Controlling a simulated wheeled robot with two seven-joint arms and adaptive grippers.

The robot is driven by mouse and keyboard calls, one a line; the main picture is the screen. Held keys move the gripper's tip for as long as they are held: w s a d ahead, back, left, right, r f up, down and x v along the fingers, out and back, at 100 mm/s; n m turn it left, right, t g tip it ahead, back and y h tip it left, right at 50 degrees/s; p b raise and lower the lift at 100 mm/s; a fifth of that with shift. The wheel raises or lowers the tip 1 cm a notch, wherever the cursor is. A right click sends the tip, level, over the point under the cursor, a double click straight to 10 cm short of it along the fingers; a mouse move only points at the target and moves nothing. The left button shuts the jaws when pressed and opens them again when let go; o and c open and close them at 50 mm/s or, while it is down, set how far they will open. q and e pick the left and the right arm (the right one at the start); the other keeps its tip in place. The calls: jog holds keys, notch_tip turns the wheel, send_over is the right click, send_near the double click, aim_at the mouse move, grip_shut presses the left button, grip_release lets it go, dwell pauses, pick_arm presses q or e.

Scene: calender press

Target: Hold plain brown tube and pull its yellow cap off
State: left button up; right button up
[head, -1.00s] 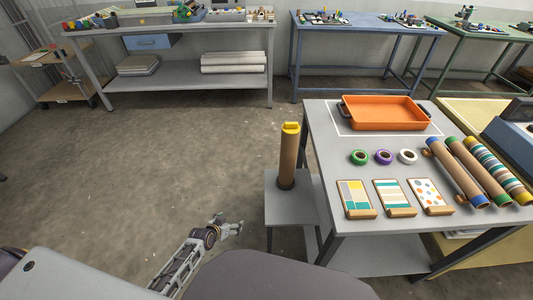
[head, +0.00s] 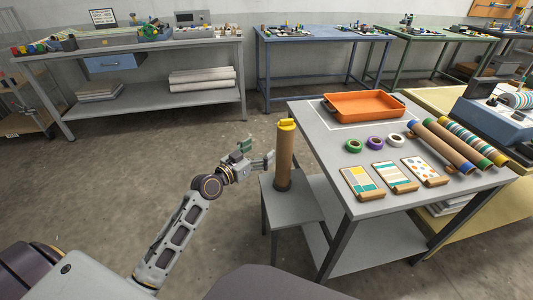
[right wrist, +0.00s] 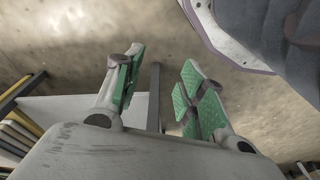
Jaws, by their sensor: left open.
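The plain brown tube (head: 284,158) stands upright on a small grey stand (head: 292,206), its foot in a dark round holder (head: 282,184). Its yellow cap (head: 287,125) sits on the top end. My left gripper (head: 258,154) is open and empty, just left of the tube at about the height of its middle. One green finger pad shows. I cannot tell whether the right-hand finger touches the tube. My right gripper (right wrist: 160,86) shows only in the right wrist view, open, its green pads apart with nothing held between them.
The grey table (head: 343,175) right of the stand holds an orange tray (head: 363,106), tape rolls, patterned cards and several lying tubes (head: 443,147) with coloured caps. Workbenches line the back wall. The floor left of the stand is clear.

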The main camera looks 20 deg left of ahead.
aim_at(280, 134)
pick_arm(q)
jog(key=shift+s+d+r+h, duration=0.15)
jog(key=shift+d+r, duration=0.1)
jog(key=shift+r, duration=0.3)
jog(key=shift+w+d+r+h, duration=0.15)
jog(key=shift+d+r, duration=0.1)
jog(key=shift+r, duration=0.25)
pick_arm(e)
jog(key=shift+s+r, duration=0.35)
jog(key=shift+s, duration=0.05)
pick_arm(q)
jog(key=x, duration=0.5)
jog(key=shift+w+d, duration=0.1)
jog(key=shift+w, duration=0.1)
jog(key=shift+x, duration=2.05)
jog(key=shift+b+x, duration=0.4)
jog(key=shift+x, duration=1.6)
pick_arm(e)
jog(key=shift+w+a+r, duration=0.1)
jog(key=shift+a+r, duration=0.05)
jog(key=shift+r, duration=0.4)
